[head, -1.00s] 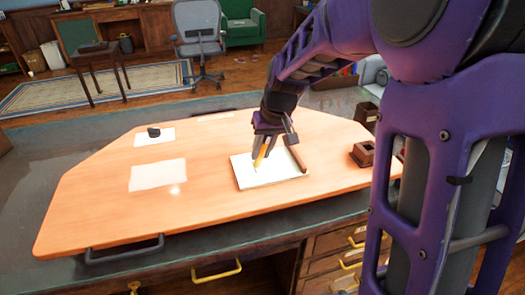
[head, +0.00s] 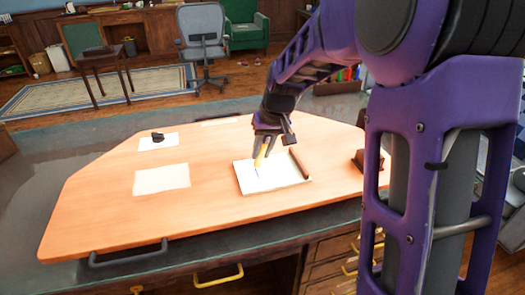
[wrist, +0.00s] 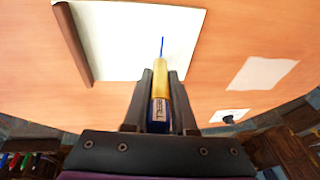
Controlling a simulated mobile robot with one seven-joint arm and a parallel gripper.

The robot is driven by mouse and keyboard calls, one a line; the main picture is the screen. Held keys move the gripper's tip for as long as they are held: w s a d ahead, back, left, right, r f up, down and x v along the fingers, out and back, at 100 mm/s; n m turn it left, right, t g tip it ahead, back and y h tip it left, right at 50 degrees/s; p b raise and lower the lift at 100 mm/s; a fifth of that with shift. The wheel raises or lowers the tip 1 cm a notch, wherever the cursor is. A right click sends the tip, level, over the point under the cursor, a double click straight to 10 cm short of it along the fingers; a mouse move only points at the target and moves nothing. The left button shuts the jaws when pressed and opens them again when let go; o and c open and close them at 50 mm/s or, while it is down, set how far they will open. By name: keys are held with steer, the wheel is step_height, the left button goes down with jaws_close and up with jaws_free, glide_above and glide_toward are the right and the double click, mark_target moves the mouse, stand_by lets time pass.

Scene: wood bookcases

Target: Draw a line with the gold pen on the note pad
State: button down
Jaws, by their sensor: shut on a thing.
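The gold pen (head: 263,154) is held between the fingers of my gripper (head: 266,143), which is shut on it. In the wrist view the gold pen (wrist: 160,97) points away between the fingers (wrist: 160,86), with dark lettering near its rear. The white note pad (head: 283,178) lies on the wooden board, with a brown strip along its right edge. The pen is over the left part of the pad. A short blue line (wrist: 163,47) shows on the pad just beyond the pen tip. Exact tip contact cannot be told.
The pale wooden board (head: 110,215) lies on a grey-green desk. A blank white sheet (head: 162,179) and another with a small black object (head: 158,137) lie left of the pad. A brown block (head: 368,162) stands at the right, partly behind my arm.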

steer(key=shift+r+p, duration=2.95)
steer(key=shift+r, duration=1.1)
